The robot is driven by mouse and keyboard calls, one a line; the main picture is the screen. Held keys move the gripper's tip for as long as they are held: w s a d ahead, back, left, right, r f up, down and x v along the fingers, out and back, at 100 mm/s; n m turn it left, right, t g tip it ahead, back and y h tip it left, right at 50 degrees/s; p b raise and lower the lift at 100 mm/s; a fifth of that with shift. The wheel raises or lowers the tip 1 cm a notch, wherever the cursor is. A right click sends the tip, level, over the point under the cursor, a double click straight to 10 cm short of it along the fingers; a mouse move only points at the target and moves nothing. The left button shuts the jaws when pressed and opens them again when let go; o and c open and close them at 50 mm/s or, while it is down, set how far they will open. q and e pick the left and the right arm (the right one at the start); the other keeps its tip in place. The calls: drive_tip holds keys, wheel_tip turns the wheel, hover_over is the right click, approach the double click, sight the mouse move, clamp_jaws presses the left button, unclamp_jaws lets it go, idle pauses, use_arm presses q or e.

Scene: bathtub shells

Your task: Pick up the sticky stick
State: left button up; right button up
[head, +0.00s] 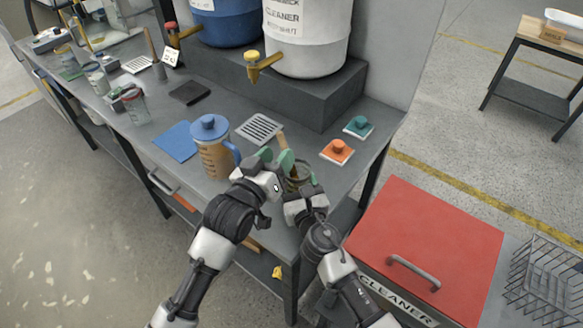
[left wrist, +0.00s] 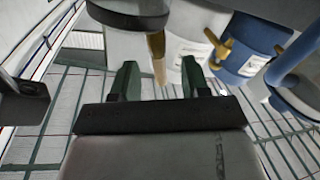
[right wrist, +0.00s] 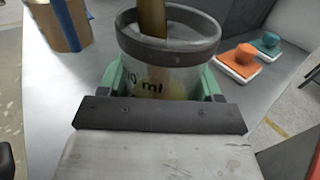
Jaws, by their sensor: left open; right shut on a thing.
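The sticky stick (head: 282,142) is a light wooden stick standing in a clear cup (right wrist: 155,75) with a dark rim and a "10 ml" mark. The stick also shows in the right wrist view (right wrist: 152,18). My right gripper (right wrist: 162,88) is shut on the cup, with a green finger on each side. My left gripper (head: 276,158) is open beside the stick's upper part. In the left wrist view, the stick (left wrist: 157,55) appears between the open green fingers (left wrist: 160,82), with a gap on both sides.
A blue-lidded jug (head: 212,150) stands left of my left gripper. A slotted plate (head: 259,128) lies behind. Orange (head: 337,151) and teal (head: 358,127) handled blocks are to the right. Cleaner barrels (head: 305,40) stand at the back. A red-lidded box (head: 430,240) is at right front.

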use_arm(q)
drive_tip(key=x, duration=0.3)
drive_tip(key=shift+w+d, duration=0.3)
clamp_jaws()
